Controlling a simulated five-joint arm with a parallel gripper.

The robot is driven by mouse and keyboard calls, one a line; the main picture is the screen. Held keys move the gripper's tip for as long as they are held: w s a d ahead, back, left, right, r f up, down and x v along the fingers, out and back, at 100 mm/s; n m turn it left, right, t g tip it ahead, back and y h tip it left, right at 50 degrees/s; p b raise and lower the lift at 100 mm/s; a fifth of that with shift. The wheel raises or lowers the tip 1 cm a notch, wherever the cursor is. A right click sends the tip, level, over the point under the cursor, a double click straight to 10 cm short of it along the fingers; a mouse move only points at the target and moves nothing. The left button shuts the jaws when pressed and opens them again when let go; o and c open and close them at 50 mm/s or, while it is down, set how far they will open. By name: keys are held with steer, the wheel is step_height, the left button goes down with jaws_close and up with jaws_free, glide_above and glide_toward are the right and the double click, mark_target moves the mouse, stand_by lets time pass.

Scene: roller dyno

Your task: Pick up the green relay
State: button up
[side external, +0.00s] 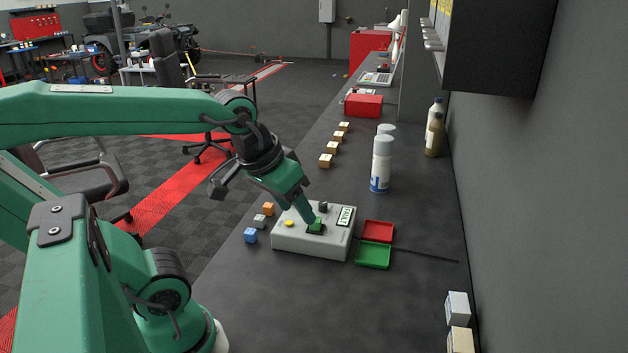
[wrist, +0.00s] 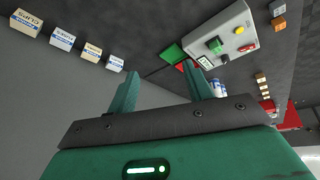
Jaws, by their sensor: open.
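The green relay (side external: 316,227) sits on top of a grey box (side external: 300,246) on the dark bench. The box also carries a yellow button, a black knob and a FAULT label. In the side view, my gripper (side external: 308,214) points down at the relay, its tip close above or beside it; I cannot tell whether they touch. In the wrist view, the relay (wrist: 214,45) shows on the grey box (wrist: 235,20), beyond and right of the right finger. My gripper (wrist: 164,74) is open, with nothing between its fingers.
A red tray (side external: 377,231) and a green tray (side external: 373,256) lie right of the box. Orange (side external: 268,209), grey (side external: 259,221) and blue (side external: 250,236) blocks stand to its left. Spray cans (side external: 381,165) stand behind. The bench in front is clear.

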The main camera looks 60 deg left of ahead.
steer(key=w+a+n+g, duration=0.2)
steer(key=w+a+n, duration=0.1)
steer(key=w+n, duration=0.3)
steer(key=n+g, duration=0.3)
steer(key=n, duration=1.5)
glide_above(316, 224)
steer(key=f, duration=0.9)
steer(key=shift+w+a+f, duration=0.15)
steer(key=shift+w+a, duration=0.05)
steer(key=shift+w, duration=0.15)
steer(key=shift+w+a+f+n, duration=0.2)
steer(key=shift+a+f+n, duration=0.25)
steer(key=shift+n, duration=0.25)
steer(key=shift+s+d+f, duration=0.1)
steer(key=shift+d+f, duration=0.05)
steer(key=shift+f, duration=3.75)
steer(key=c, duration=1.1)
steer(key=shift+o, duration=0.2)
steer(key=shift+r, duration=0.15)
